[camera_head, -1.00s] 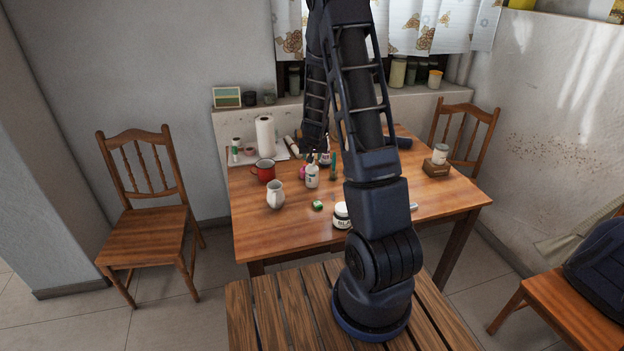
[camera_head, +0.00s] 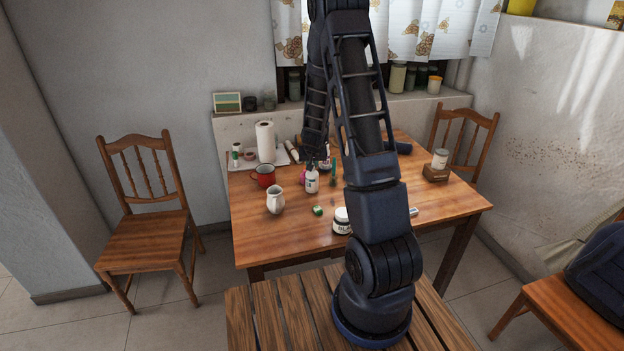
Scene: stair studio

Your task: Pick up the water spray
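A small white bottle (camera_head: 312,181) with a dark mark on its front stands upright near the middle of the wooden table; it looks like the water spray, though its top is hard to make out. My gripper (camera_head: 318,161) hangs from the arm just above and behind this bottle, pointing down. Its fingers are small, dark and partly merged with things behind them, so I cannot tell whether they are open or touch the bottle. Another pale item (camera_head: 326,162) stands right by the fingers, partly hidden.
A red mug (camera_head: 264,175), white pitcher (camera_head: 275,200), green block (camera_head: 318,210) and dark-lidded white jar (camera_head: 341,221) stand around the bottle. A paper towel roll (camera_head: 265,142) is behind left. A white jar (camera_head: 440,158) sits on a box at right. The table's front left is clear.

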